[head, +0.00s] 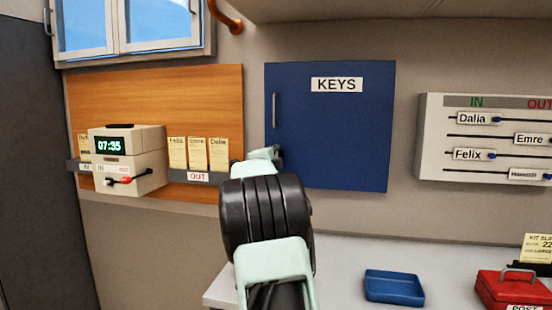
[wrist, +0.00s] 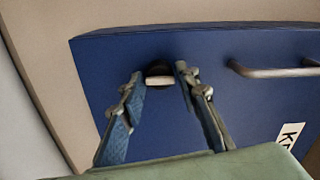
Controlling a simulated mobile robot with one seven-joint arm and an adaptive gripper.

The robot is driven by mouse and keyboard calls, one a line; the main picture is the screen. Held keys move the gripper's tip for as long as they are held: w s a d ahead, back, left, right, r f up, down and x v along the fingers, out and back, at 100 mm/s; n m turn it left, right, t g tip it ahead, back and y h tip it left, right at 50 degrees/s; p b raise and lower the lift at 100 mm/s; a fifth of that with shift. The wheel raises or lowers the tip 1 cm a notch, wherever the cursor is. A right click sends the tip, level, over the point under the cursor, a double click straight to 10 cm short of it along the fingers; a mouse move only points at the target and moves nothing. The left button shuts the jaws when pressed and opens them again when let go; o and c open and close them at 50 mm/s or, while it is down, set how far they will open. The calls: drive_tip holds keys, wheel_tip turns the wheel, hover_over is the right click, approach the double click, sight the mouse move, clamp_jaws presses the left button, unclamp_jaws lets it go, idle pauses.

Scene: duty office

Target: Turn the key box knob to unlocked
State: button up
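The blue key box (head: 335,140) hangs on the wall with a white KEYS label and a vertical handle (head: 275,110) at its left edge. In the wrist view the knob (wrist: 159,81) is a pale bar on a dark round base on the blue door (wrist: 255,110). My gripper (wrist: 159,72) is open, with one finger on each side of the knob and gaps visible between. I cannot tell how deep the fingertips reach around it. In the head view my gripper (head: 264,155) is at the box's lower left, and my arm hides the knob.
The door handle (wrist: 275,70) is close to the right finger. Left stand a time clock (head: 125,160) and card rack (head: 198,177). An IN/OUT board (head: 440,165) hangs right. A blue tray (head: 393,288) and red box (head: 515,290) sit on the counter below.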

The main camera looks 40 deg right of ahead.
drive_tip(key=shift+o, duration=1.1)
drive_tip(key=shift+a, duration=0.1)
drive_tip(key=v, duration=1.2)
